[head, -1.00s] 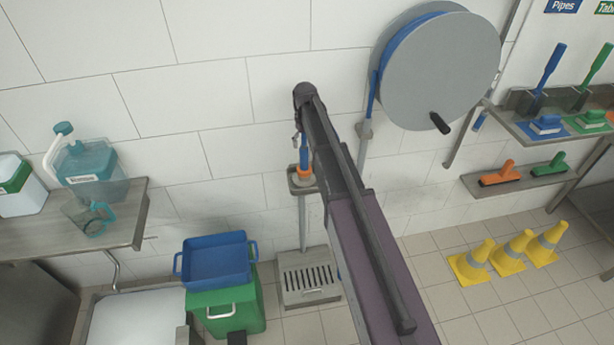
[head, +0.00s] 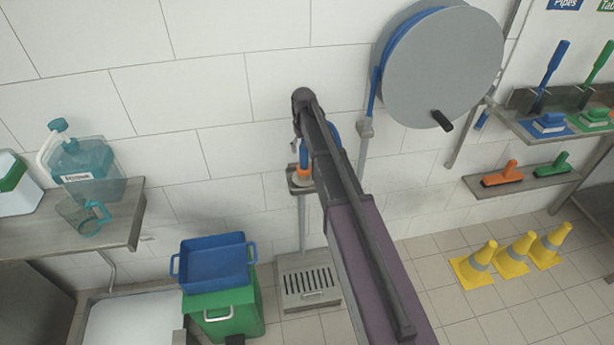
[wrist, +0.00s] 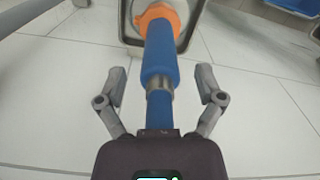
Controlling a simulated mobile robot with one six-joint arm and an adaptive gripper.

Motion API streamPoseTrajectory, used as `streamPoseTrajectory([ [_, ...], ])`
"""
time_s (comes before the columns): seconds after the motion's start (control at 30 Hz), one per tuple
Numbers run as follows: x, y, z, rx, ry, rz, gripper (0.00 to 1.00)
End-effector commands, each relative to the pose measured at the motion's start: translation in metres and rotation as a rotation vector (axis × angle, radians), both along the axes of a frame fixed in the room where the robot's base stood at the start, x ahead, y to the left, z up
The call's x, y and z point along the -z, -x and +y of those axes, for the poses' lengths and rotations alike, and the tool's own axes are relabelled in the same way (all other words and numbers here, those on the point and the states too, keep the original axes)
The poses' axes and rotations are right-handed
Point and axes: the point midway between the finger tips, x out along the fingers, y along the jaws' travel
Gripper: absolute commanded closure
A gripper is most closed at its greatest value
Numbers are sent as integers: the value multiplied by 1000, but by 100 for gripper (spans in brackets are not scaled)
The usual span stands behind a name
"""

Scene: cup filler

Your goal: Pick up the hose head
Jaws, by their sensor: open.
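The hose head is a blue tube with a metal band and an orange collar. In the wrist view the hose head (wrist: 160,55) runs up the middle of the picture, its orange end at a metal holder (wrist: 187,28). My gripper (wrist: 161,85) is open, with one finger on each side of the blue tube and gaps visible on both sides. In the head view the hose head (head: 304,158) is partly hidden behind my arm, its orange collar at a small bracket (head: 296,190) on a stand.
A hose reel (head: 440,65) hangs on the wall at the right. A blue tub (head: 212,262) sits on a green bin (head: 225,312) at the lower left. Yellow cones (head: 514,257) stand on the floor at the right. A shelf (head: 85,235) with jugs is at the left.

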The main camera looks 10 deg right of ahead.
Motion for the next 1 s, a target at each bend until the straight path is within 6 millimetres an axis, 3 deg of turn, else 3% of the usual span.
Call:
streamPoseTrajectory([
  [0.3, 21, 0, 0, 0, 0, 0, 13],
  [0.97, 21, 0, 0, 1, 0, 0, 13],
  [1.0, 21, 0, 0, 0, 0, 0, 22],
])
